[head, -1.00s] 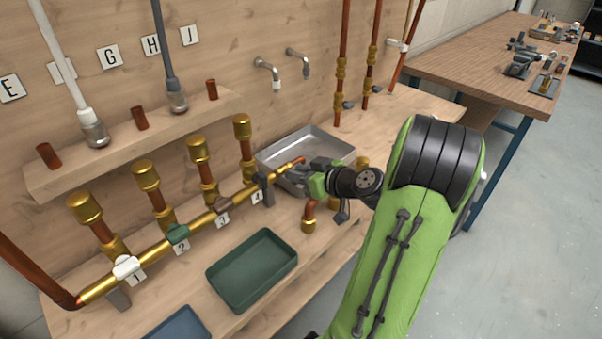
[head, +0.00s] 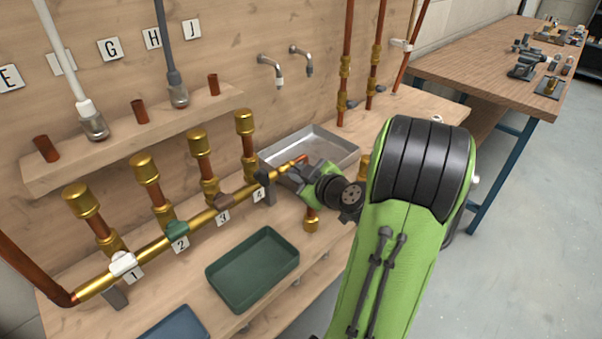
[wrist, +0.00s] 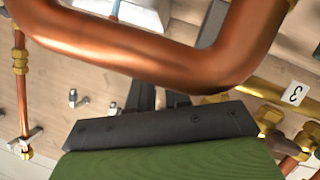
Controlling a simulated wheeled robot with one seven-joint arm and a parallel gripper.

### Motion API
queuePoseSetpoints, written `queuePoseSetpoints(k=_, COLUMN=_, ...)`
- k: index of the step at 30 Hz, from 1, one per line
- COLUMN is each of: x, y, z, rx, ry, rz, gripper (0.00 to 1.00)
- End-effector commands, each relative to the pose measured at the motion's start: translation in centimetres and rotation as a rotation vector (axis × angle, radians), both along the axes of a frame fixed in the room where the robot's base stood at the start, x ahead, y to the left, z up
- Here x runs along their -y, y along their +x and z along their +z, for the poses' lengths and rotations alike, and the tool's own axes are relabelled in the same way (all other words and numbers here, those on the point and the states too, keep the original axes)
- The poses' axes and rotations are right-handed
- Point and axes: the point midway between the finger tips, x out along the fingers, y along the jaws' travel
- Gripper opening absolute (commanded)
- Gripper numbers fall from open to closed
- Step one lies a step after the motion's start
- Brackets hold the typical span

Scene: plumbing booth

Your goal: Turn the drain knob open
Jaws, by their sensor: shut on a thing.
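The brass manifold pipe (head: 199,221) runs up to the right along the bench and ends in a thin copper pipe (head: 300,160) near a metal basin. My gripper (head: 275,174) is at that right end, just past the label 4, and is shut. The drain knob is hidden at the jaws, so I cannot see its angle. In the wrist view, the dark fingers of my gripper (wrist: 165,98) reach behind a thick bent copper pipe (wrist: 150,45), which covers the fingertips.
The metal basin (head: 335,149) lies just behind my gripper. A green tray (head: 252,302) and a blue tray (head: 176,326) lie in front of the manifold. Brass-capped copper risers (head: 201,145) stand along the pipe. A wooden table (head: 465,60) is at the back right.

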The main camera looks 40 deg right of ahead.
Motion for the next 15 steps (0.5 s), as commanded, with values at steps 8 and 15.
queuePoseSetpoints(k=8, x=-0.10, y=-0.03, z=-0.10, rx=0.000, ry=-0.050, rz=0.000, gripper=0.00)
queuePoseSetpoints(k=15, x=-0.11, y=-0.03, z=-0.09, rx=0.001, ry=-0.051, rz=-0.001, gripper=0.00)
